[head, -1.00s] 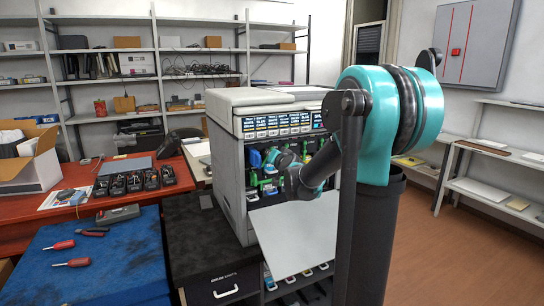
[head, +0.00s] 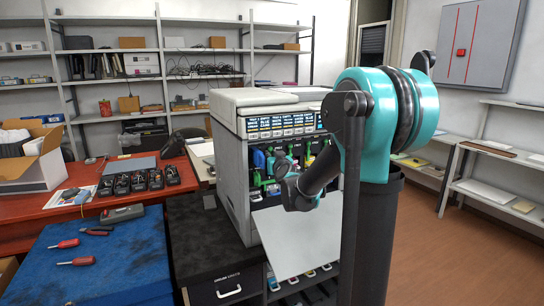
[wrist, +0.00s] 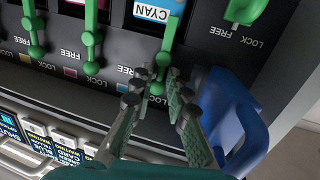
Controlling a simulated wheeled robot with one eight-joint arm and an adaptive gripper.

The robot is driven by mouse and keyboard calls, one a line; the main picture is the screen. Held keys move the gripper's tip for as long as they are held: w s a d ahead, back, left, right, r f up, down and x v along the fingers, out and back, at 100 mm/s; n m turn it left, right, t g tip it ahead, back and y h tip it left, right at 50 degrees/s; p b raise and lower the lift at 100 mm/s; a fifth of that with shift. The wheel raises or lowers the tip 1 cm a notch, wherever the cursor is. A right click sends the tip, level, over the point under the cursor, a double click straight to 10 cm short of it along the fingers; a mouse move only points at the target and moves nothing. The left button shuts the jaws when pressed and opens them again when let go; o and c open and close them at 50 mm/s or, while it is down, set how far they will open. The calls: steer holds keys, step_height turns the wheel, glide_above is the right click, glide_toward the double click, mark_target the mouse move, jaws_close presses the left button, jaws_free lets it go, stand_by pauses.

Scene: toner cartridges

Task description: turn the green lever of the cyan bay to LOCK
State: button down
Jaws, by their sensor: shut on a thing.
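In the wrist view the cyan bay's label (wrist: 153,10) reads CYAN. Its green lever (wrist: 168,45) runs down from beside the label, and its rounded end lies close to the LOCK mark (wrist: 156,98). The FREE mark is to the left of the lever. My gripper (wrist: 160,90) is shut on the lever's end, with one finger on each side of it. The fingers partly cover the panel around the tip. In the head view my arm reaches to the printer's (head: 230,170) open front and hides the lever and fingertips.
A blue handle-like part (wrist: 228,110) stands close beside my right finger in the wrist view. Neighbouring green levers (wrist: 90,38) stand to the left, and another (wrist: 245,10) is at the top right. A pale open flap (head: 295,240) sticks out below the bays.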

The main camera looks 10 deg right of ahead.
steer(key=shift+r, duration=0.1)
stand_by(0.3)
steer(key=c, duration=1.8)
jaws_free()
steer(key=s, duration=0.4)
steer(key=s+d, duration=0.1)
steer(key=s, duration=0.7)
steer(key=shift+d+r, duration=0.2)
steer(key=s+a+f+n+g+y, duration=0.15)
steer(key=s+f+g, duration=0.55)
steer(key=s+f, duration=0.8)
steer(key=s+d+f+m+g+h, duration=0.1)
steer(key=s+d+f+g, duration=0.1)
steer(key=s+f, duration=0.2)
steer(key=s+d+f+m+g+h, duration=0.1)
steer(key=s+d+f+g, duration=0.1)
steer(key=s+f, duration=0.2)
steer(key=s+d+f+m+g+h, duration=0.1)
steer(key=s+d+f+g, duration=0.1)
steer(key=s+f, duration=0.3)
steer(key=shift+s+d+h, duration=0.35)
steer(key=shift+s+d, duration=0.1)
